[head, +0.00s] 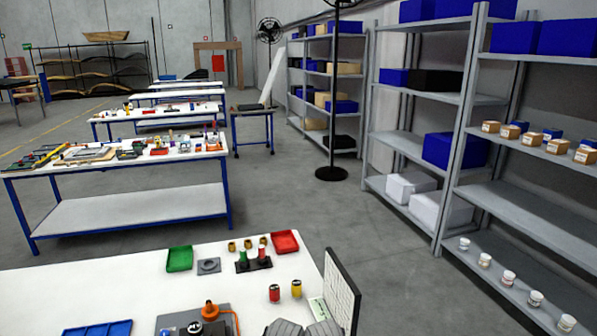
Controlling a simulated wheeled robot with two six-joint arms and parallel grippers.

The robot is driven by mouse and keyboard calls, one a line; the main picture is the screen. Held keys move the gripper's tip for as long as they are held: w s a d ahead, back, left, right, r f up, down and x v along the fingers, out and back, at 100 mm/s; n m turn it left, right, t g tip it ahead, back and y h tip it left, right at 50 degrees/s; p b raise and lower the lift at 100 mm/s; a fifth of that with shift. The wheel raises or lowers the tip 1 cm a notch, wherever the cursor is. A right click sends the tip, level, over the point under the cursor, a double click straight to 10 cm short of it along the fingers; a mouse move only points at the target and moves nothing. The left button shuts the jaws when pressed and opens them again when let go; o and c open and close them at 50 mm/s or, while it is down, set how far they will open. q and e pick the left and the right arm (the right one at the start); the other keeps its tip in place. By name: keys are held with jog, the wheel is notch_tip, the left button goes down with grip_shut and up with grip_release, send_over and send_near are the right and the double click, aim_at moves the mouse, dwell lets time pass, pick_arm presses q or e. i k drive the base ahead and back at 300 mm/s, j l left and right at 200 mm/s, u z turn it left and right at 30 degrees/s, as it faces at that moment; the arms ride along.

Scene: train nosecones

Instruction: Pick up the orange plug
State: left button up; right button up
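An orange plug (210,311) stands upright near the front edge of the white table (130,280) in the head view. An orange cable curves from it to the right. It is on or just behind a dark grey plate (170,320), beside a round black part with light markings (195,327). The lower part of this group is cut off by the bottom of the picture.
A green tray (179,259), a red tray (285,242) and a blue tray (98,328) lie on the table. Red (274,293) and yellow (296,289) cans stand right of the plug. Grey ridged shapes (285,328) and an upright white panel (341,290) are further right.

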aim_at(208, 303)
jog(key=k+j+z, duration=0.25)
jog(key=j, duration=0.25)
jog(key=k+j+z, duration=0.25)
jog(key=j, duration=0.2)
jog(key=k+j+z, duration=0.15)
jog(key=j+z, duration=0.15)
jog(key=j, duration=0.15)
jog(key=k+j+z, duration=0.25)
jog(key=k+j, duration=0.05)
jog(key=j, duration=0.05)
